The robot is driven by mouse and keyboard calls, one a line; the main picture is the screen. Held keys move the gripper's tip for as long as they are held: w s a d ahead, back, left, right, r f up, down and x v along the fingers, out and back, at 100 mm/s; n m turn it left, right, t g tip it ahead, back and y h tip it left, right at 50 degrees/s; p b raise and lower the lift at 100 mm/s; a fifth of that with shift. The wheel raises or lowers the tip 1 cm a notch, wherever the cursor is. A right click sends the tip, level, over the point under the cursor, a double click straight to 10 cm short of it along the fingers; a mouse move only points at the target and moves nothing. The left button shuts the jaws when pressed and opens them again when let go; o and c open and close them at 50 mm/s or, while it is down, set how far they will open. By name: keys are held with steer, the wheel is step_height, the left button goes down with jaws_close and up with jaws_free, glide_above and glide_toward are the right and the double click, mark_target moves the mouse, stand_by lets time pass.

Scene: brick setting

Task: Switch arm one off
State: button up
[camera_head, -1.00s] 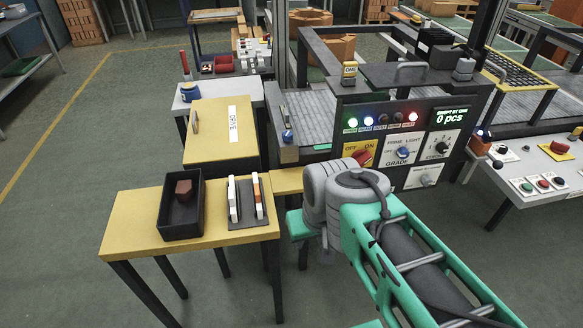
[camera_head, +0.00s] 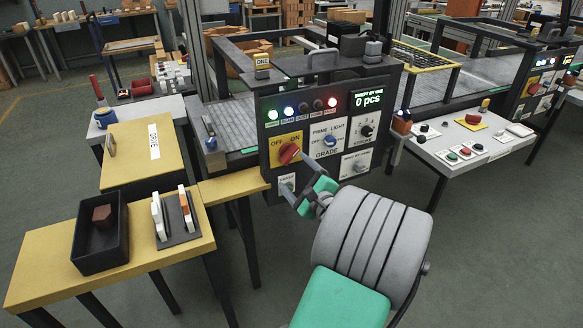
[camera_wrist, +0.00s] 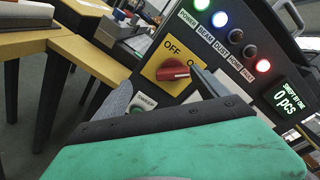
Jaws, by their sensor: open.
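The red rotary knob (camera_head: 289,153) sits on a yellow plate marked OFF and ON, on the dark control panel (camera_head: 343,109) under a tag reading ONE. In the wrist view the knob (camera_wrist: 172,70) has a pale mark at its end on the ON side. My gripper (camera_head: 293,173) is in front of the panel, just below and right of the knob. In the wrist view one dark fingertip reaches up beside the knob's right, and a grey finger is at lower left. The jaws are open and hold nothing. Contact with the knob cannot be told.
A black tray (camera_head: 101,262) with a brown block stands on the yellow table. A second control table (camera_head: 462,140) is at right.

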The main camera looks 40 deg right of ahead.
mark_target(290, 156)
steer(key=shift+m+h, duration=0.5)
steer(key=shift+m, duration=0.3)
steer(key=w+d, duration=0.1)
steer(key=w, duration=0.1)
steer(key=w+d, duration=0.1)
steer(key=w, duration=0.1)
steer(key=w+d, duration=0.2)
steer(key=shift+w+r, duration=0.1)
steer(key=shift+r, duration=0.1)
steer(key=c, duration=1.4)
